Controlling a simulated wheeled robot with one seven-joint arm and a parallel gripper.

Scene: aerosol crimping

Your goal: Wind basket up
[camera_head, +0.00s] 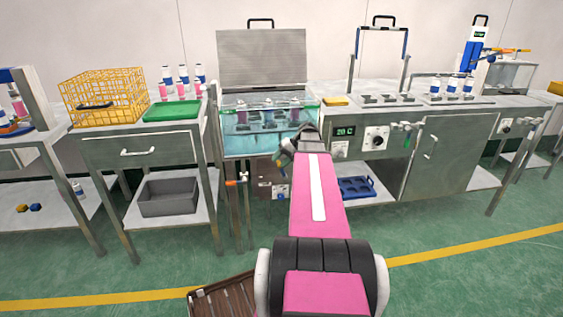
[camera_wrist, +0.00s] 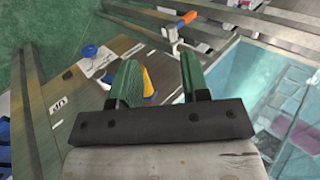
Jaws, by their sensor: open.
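The water bath (camera_head: 238,142) stands at the centre with its hinged lid (camera_head: 262,62) raised. A rack or basket with several pink and white cans (camera_head: 269,115) sits inside it, partly under the water. My gripper (camera_head: 284,160) is at the front of the bath, over its lower panel (camera_head: 265,187). In the wrist view, my gripper (camera_wrist: 158,72) is open, its green fingers apart. A yellow and blue part (camera_wrist: 149,84) shows behind and between them; I cannot tell if they touch it. A label reading "UP" (camera_wrist: 60,105) and a blue knob (camera_wrist: 90,50) are on the panel.
An orange-handled valve (camera_head: 231,183) is left of the panel. A yellow wire basket (camera_head: 104,96) and green tray (camera_head: 172,111) stand on the left table. A control counter (camera_head: 376,140) adjoins at right. A brown slatted crate (camera_head: 235,298) lies low in front.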

